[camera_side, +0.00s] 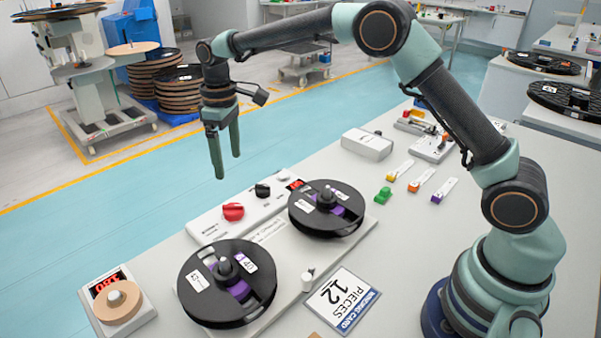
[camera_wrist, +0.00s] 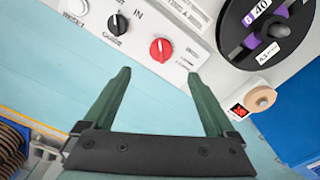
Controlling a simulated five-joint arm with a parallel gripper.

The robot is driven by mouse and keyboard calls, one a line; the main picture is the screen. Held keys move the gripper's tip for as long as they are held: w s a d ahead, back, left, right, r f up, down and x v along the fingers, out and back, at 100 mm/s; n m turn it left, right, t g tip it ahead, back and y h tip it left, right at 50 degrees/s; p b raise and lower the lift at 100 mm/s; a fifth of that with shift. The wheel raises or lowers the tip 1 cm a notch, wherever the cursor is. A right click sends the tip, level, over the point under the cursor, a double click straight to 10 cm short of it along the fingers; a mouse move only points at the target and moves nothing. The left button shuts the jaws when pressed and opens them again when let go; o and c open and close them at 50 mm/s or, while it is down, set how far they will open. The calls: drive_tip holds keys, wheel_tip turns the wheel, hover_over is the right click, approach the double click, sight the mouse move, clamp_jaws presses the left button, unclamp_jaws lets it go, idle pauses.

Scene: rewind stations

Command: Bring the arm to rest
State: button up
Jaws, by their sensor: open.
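My gripper (camera_side: 227,172) hangs in the air with its fingers pointing down, above the far edge of the table. Its two green fingers are apart with nothing between them. In the wrist view my gripper (camera_wrist: 165,95) is open and empty. The rewind station (camera_side: 256,225) stands below and to its right, with a red knob (camera_side: 233,211) and a black knob (camera_side: 262,190) on its panel. Two black reels, a near one (camera_side: 203,307) and a far one (camera_side: 347,222), sit on its spindles. The gripper touches none of these.
A small scale (camera_side: 143,312) with a tan disc and red digits stands at the near left. A winding card (camera_side: 358,302) lies in front. A white box (camera_side: 366,146), a green piece (camera_side: 384,195) and several colored tags lie at the right. The air around the gripper is clear.

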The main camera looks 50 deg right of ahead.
drive_tip(key=s+d+r+m+t, duration=0.3)
drive_tip(key=s+d+r, duration=0.3)
drive_tip(key=s+r, duration=0.5)
drive_tip(key=s+d+f+m+t, duration=0.1)
drive_tip(key=s+d+m, duration=0.1)
drive_tip(key=s, duration=0.4)
drive_tip(key=s+d+f+m+t, duration=0.1)
drive_tip(key=s+d, duration=0.2)
drive_tip(key=s, duration=0.4)
drive_tip(key=m+g, duration=0.4)
drive_tip(key=g, duration=0.1)
hover_over(232, 205)
wheel_tip(232, 205, down, 10)
drive_tip(key=f, duration=0.1)
wheel_tip(232, 205, down, 11)
drive_tip(key=shift+s+f, duration=0.1)
